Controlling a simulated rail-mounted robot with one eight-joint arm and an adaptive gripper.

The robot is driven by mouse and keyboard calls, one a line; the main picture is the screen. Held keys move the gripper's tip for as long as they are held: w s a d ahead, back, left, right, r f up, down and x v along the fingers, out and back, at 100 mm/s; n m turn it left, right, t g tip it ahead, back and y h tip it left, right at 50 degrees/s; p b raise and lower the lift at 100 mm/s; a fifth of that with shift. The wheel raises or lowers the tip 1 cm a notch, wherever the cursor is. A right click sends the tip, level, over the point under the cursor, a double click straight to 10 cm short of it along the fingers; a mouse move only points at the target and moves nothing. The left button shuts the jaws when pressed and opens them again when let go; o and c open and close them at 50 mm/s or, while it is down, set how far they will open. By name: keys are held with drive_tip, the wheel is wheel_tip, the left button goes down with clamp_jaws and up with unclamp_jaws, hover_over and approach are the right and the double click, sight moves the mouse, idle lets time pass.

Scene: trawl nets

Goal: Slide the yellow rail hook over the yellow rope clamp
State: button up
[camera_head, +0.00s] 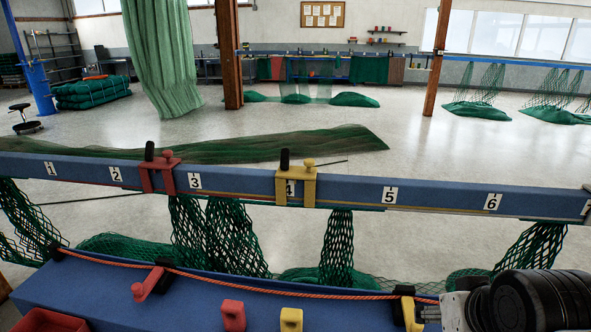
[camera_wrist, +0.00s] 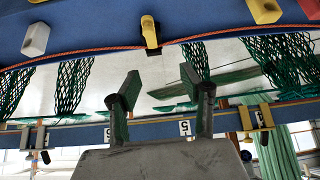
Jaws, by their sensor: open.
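The yellow rail hook (camera_head: 296,186) sits over the blue rail (camera_head: 340,188) at the number 4, with a black knob and a yellow knob on top. It also shows in the wrist view (camera_wrist: 255,118), which is upside down. The yellow rope clamp (camera_head: 408,312) sits on the orange rope at the blue bench edge, roughly below the stretch between 5 and 6; it shows in the wrist view (camera_wrist: 150,33). My gripper (camera_wrist: 165,85) is open and empty, its fingers apart from the hook and clamp. In the head view my arm fills the lower right and the fingers are not clear.
A red rail hook (camera_head: 160,174) sits between 2 and 3. A red clamp (camera_head: 150,281) is on the rope further left. A red block (camera_head: 232,315) and a yellow block (camera_head: 291,320) stand on the bench. Green netting hangs below the rail. The rail from 4 to 6 looks clear.

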wheel_tip(320, 180, up, 26)
drive_tip(key=n+g+p, duration=0.7)
drive_tip(key=n+p, duration=0.1)
drive_tip(key=p, duration=0.5)
hover_over(310, 160)
wheel_tip(310, 160, down, 13)
drive_tip(key=shift+f+p, duration=0.2)
drive_tip(key=shift+p, duration=0.75)
clamp_jaws()
